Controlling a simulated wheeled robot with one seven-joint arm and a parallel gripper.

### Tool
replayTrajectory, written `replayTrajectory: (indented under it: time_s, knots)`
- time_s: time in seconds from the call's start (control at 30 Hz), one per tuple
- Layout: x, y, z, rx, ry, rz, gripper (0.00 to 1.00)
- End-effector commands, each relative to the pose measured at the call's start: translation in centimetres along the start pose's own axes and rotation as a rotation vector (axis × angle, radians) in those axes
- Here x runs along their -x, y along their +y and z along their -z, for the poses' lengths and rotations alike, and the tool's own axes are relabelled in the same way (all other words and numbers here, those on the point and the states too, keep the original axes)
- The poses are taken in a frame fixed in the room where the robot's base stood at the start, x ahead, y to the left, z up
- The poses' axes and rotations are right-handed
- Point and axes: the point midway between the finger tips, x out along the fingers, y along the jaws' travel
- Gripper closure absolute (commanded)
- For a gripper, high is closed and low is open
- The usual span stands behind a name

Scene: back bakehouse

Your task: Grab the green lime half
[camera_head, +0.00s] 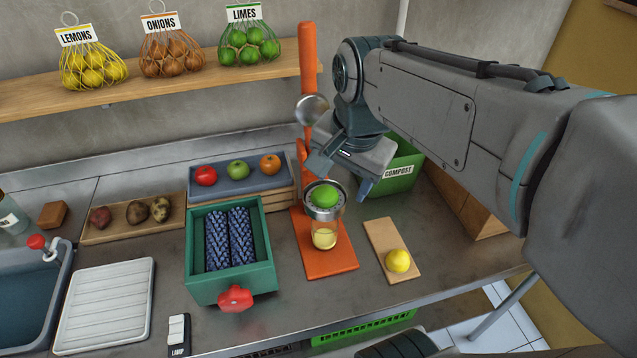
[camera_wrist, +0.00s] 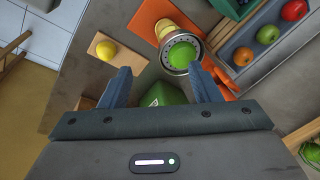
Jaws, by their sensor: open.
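The green lime half (camera_head: 324,196) sits dome up in the round metal strainer cup (camera_head: 325,211) of the orange press (camera_head: 325,262). A glass with some yellow juice (camera_head: 325,236) stands below the cup. In the wrist view the lime half (camera_wrist: 182,54) lies beyond my fingertips, a little right of the middle between them. My gripper (camera_head: 341,172) is open and empty, above and behind the press cup in the head view. Both fingers of my gripper (camera_wrist: 160,80) show spread apart in the wrist view.
The orange press lever (camera_head: 307,75) stands upright close to my gripper. A yellow lemon (camera_head: 398,261) lies on a small board (camera_head: 383,238) to the right. A green compost bin (camera_head: 405,165) is behind. A green drawer box (camera_head: 197,285) stands left of the press.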

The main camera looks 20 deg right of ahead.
Motion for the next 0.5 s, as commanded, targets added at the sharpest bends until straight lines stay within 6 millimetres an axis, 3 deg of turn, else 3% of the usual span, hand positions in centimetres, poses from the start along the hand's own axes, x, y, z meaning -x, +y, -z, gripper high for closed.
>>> replayTrajectory:
  time_s: [0.5]
  knots:
    - [-0.3,-5.0,5.0,-1.140,-0.021,-0.173,0.43]
